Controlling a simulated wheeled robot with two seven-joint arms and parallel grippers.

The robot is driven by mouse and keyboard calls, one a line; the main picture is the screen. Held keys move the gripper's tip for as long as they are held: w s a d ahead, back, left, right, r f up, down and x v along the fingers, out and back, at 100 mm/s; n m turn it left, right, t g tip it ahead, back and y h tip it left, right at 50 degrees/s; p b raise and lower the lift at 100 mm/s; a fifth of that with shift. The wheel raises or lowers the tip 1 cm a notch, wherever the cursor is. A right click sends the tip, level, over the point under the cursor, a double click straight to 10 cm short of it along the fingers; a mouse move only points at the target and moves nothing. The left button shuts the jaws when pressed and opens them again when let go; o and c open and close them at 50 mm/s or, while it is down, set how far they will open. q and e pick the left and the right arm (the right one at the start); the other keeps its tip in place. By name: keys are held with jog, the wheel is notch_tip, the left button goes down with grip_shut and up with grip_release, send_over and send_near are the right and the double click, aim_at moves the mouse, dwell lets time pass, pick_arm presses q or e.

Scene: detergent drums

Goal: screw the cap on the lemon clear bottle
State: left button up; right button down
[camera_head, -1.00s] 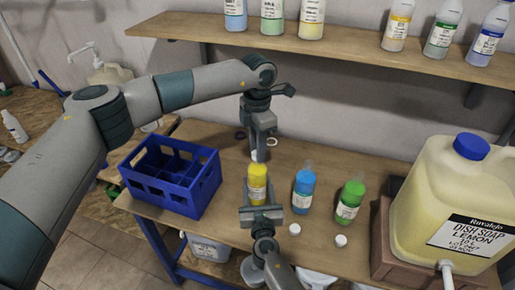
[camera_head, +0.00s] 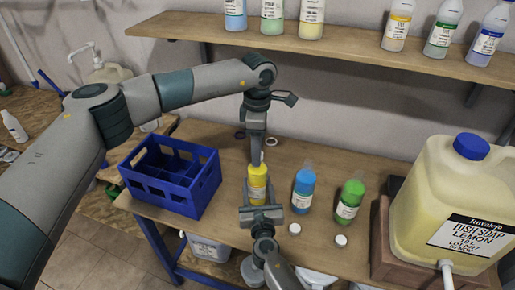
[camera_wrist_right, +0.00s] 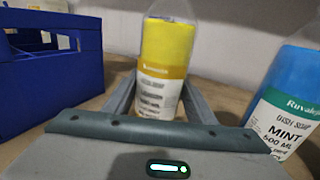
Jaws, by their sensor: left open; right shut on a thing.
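The lemon bottle (camera_head: 257,190), with yellow contents and a white label, stands upright on the table. It also shows in the right wrist view (camera_wrist_right: 166,62), between the two fingers there. My right gripper (camera_head: 261,214) is shut on the bottle from the front, low on its body. My left gripper (camera_head: 257,161) points down directly over the bottle's top and is open. A small whitish piece shows at its fingertips; I cannot tell whether it is the cap or the clear bottle neck. The bottle's mouth is hidden by the left fingers.
A blue mint bottle (camera_head: 303,191) and a green bottle (camera_head: 349,200) stand to the right, with white caps (camera_head: 294,229) (camera_head: 341,241) before them. A blue crate (camera_head: 172,200) is at left. A large dish soap jug (camera_head: 440,205) is at right.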

pick_arm(q)
notch_tip(320, 180, up, 12)
dwell(0.6)
pick_arm(e)
jog(key=c, duration=0.7)
grip_release()
pick_arm(q)
notch_tip(320, 180, down, 2)
jog(key=shift+f+b, duration=0.1)
jog(key=shift+b, duration=0.9)
pick_arm(e)
jog(key=s, duration=0.5)
jog(key=s+d, duration=0.1)
jog(key=s, duration=1.1)
jog(key=shift+s+d, duration=0.15)
jog(key=shift+d, duration=0.15)
jog(key=shift+c, duration=0.3)
